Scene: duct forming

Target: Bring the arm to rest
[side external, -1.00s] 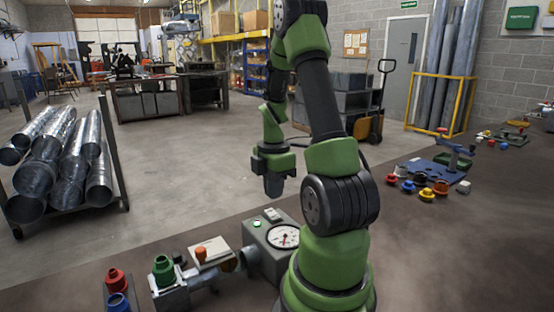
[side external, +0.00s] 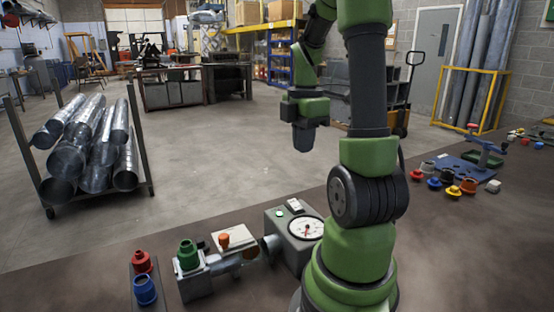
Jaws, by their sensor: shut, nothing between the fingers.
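My green and black arm stands on the dark bench, and its upper part runs out of the top of the side external view. My gripper (side external: 303,142) hangs pointing down, left of the arm's upright link, with its fingers together and nothing held. It is in the air, above and apart from the grey gauge box (side external: 290,245) in the picture. The gauge box has a round white dial and a green button. A duct fitting (side external: 235,262) with a green cap (side external: 187,254) joins its left side. Fine detail of the fingertips is too small to see.
A red cap (side external: 141,262) and a blue cap (side external: 145,290) stand at the bench's front left. Several coloured caps lie beside a blue fixture (side external: 462,168) at the right. A rack of metal ducts (side external: 90,150) stands on the floor at left. The air around my gripper looks clear.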

